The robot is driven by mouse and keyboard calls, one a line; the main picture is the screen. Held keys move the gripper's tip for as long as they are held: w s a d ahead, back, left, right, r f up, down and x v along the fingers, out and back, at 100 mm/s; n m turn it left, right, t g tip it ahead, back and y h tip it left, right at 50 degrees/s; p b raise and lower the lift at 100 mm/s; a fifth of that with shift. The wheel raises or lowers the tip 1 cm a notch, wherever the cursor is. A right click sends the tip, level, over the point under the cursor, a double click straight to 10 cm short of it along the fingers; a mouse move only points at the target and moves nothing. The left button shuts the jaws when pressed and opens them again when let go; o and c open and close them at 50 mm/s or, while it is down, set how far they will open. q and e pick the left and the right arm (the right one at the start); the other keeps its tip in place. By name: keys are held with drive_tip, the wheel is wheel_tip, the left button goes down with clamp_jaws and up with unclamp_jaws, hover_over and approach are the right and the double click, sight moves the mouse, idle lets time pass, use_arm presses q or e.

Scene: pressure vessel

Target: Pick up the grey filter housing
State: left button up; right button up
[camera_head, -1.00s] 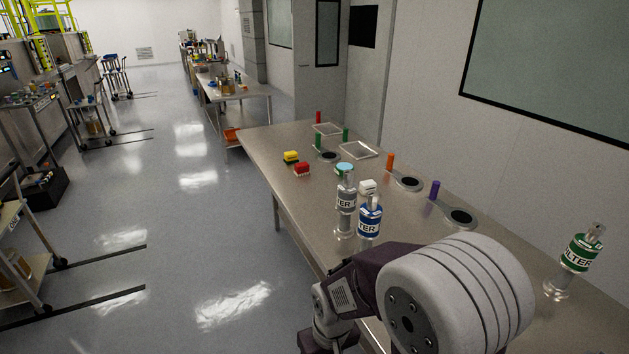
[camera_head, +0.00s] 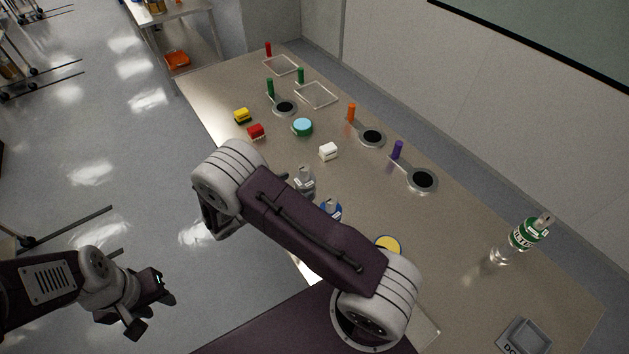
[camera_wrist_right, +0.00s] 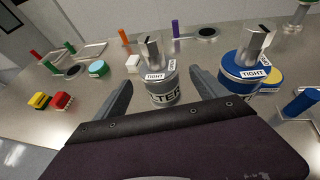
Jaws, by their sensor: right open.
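The grey filter housing (camera_wrist_right: 163,92) stands upright on the table, with a metal top and a "TIGHT" tag, in the right wrist view. In the head view its top (camera_head: 305,178) shows above my right arm, which hides its lower part. My right gripper (camera_wrist_right: 161,79) is open, one finger on each side of the grey housing in the picture; I cannot tell whether either touches it. My left gripper (camera_head: 153,313) is open and empty over the floor, left of the table.
A blue filter housing (camera_wrist_right: 243,75) stands close to the right of the grey one. A green filter housing (camera_head: 525,235) stands further right. A white block (camera_head: 328,151), red block (camera_head: 256,132) and teal round container (camera_head: 302,127) lie beyond.

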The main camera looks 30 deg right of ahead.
sight(310, 178)
drive_tip(key=shift+p+x, duration=0.75)
drive_tip(key=shift+x, duration=0.35)
drive_tip(key=shift+w+d+f, duration=0.1)
drive_tip(key=shift+w+d, duration=0.05)
drive_tip(key=shift+d, duration=0.2)
drive_tip(key=shift+d+p, duration=0.3)
drive_tip(key=shift+p, duration=0.05)
drive_tip(key=p+x, duration=0.2)
drive_tip(key=x, duration=0.2)
drive_tip(key=shift+w+d+f+p, duration=0.1)
drive_tip(key=shift+w+d+p, duration=0.1)
drive_tip(key=shift+p, duration=0.1)
drive_tip(key=shift+w+d+f, duration=0.1)
drive_tip(key=shift+d+f, duration=0.1)
use_arm(q)
drive_tip(key=r, duration=0.4)
drive_tip(key=shift+a+r, duration=0.35)
drive_tip(key=shift+r, duration=0.05)
use_arm(e)
drive_tip(key=shift+a, duration=0.1)
drive_tip(key=c, duration=0.4)
clamp_jaws()
